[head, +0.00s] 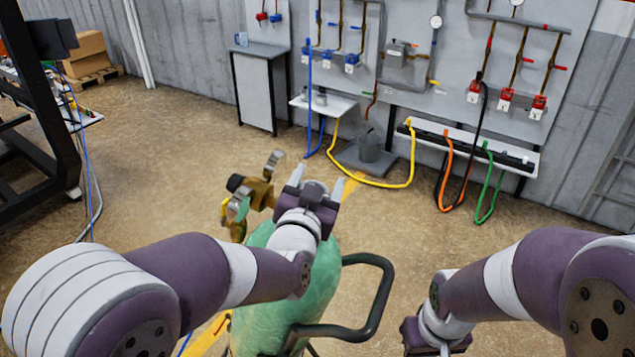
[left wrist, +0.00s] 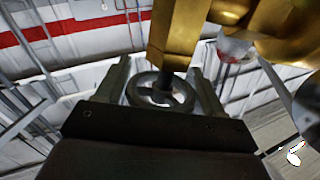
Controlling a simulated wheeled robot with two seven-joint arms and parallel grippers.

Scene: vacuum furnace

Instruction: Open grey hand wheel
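The grey hand wheel (left wrist: 160,92) sits on a dark stem below a brass valve body (left wrist: 175,40) in the left wrist view. My left gripper (left wrist: 162,82) has its two fingers apart, one on each side of the wheel. I cannot tell whether they touch its rim. In the head view my left gripper (head: 318,180) is beside the brass valve (head: 258,192) on top of a green gas cylinder (head: 285,280), and the wheel (head: 315,187) shows partly between the fingers. My right gripper (head: 437,335) is low at the bottom edge, its fingers mostly cut off.
A black cart handle (head: 375,300) stands right of the cylinder. Silver fittings (head: 273,163) stick out of the brass valve. A wall panel with pipes, a grey cabinet (head: 260,90), and a shelf with coloured hoses (head: 470,140) are at the back. The floor between is mostly clear.

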